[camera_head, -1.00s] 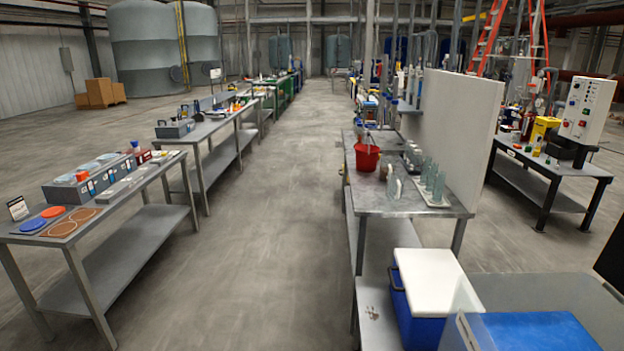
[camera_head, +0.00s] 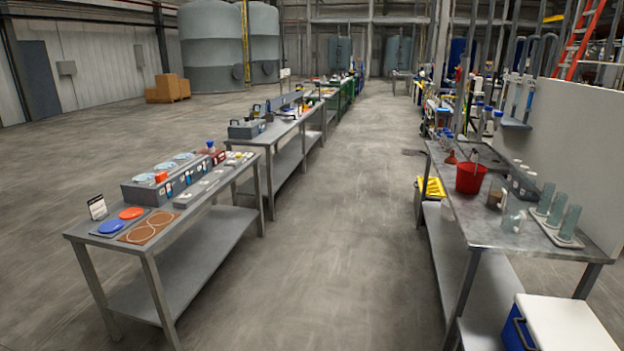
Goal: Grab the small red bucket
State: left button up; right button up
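The small red bucket (camera_head: 470,178) stands upright on the grey metal bench (camera_head: 487,226) on the right, near that bench's left edge. Something thin and light rises from or behind its rim; I cannot tell which. Neither of my grippers shows in the head view, and nothing touches the bucket.
Clear cylinders on a tray (camera_head: 563,236) and small beakers stand right of the bucket. A blue cooler with a white lid (camera_head: 562,326) is at the lower right. A yellow item (camera_head: 431,188) is beside the bench. The left bench (camera_head: 187,240) holds lab items. The aisle (camera_head: 330,230) between is clear.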

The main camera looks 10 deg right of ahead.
aim_at(470, 176)
jog(key=i+j+z, duration=0.15)
jog(key=i, duration=0.3)
jog(key=i+j+z, duration=0.15)
jog(key=i, duration=0.35)
jog(key=i+j+z, duration=0.2)
jog(key=i, duration=0.25)
jog(key=i+z, duration=0.3)
jog(key=i, duration=0.45)
jog(key=i+j+z, duration=0.1)
jog(key=i+z, duration=0.15)
jog(key=i, duration=0.55)
